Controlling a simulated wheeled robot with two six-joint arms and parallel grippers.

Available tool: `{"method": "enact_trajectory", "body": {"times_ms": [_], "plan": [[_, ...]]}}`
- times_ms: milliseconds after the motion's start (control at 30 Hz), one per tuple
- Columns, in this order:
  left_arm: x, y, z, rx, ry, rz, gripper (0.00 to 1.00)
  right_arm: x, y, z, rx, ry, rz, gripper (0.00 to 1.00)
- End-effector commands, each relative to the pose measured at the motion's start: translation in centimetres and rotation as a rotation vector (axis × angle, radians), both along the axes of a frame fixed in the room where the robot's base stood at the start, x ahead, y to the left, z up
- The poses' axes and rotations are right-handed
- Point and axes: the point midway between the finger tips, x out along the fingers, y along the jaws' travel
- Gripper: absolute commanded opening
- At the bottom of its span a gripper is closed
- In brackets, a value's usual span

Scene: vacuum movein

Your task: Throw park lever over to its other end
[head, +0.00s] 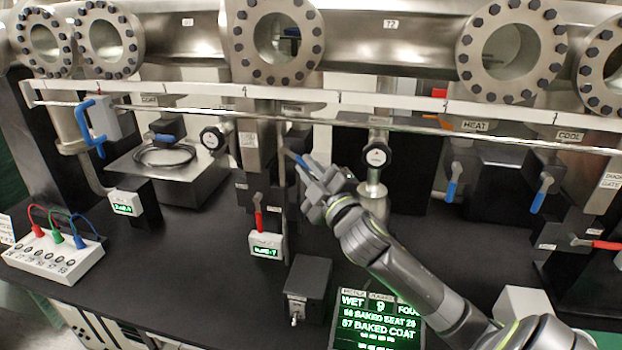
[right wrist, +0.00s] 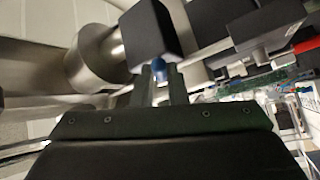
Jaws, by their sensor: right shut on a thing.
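A blue-handled lever (head: 301,160) sits at the centre of the head view, beside a vertical metal post. I take it for the park lever, but its label is too small to read. My right gripper (head: 306,168) is shut on its blue handle, and the fingers hide most of the lever. In the right wrist view, a bit of blue (right wrist: 160,70) shows between the two fingers of the gripper (right wrist: 160,85), below a dark block. My left gripper is not in view.
A long horizontal rail (head: 400,127) crosses above the lever. A round gauge (head: 376,155) stands close to the right of the gripper. A red lever (head: 258,213) is at lower left. Blue levers (head: 452,185) (head: 541,195) hang farther right. A lit display (head: 378,318) is below.

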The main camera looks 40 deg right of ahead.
Motion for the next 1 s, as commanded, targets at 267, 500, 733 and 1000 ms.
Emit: {"method": "enact_trajectory", "body": {"times_ms": [267, 500, 733, 1000], "plan": [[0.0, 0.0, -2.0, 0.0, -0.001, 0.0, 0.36, 0.2, 0.1, -0.8, 0.056, -0.06, -0.001, 0.0], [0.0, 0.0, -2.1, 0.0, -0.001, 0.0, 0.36, 0.3, 0.2, -0.7, 0.066, -0.07, -0.002, 0.0], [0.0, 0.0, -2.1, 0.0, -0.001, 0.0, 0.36, 0.3, 0.1, -0.7, 0.066, -0.07, -0.003, 0.0], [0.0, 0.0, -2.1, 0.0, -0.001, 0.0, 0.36, 0.2, 0.2, -0.6, 0.064, -0.071, -0.002, 0.35]]}}
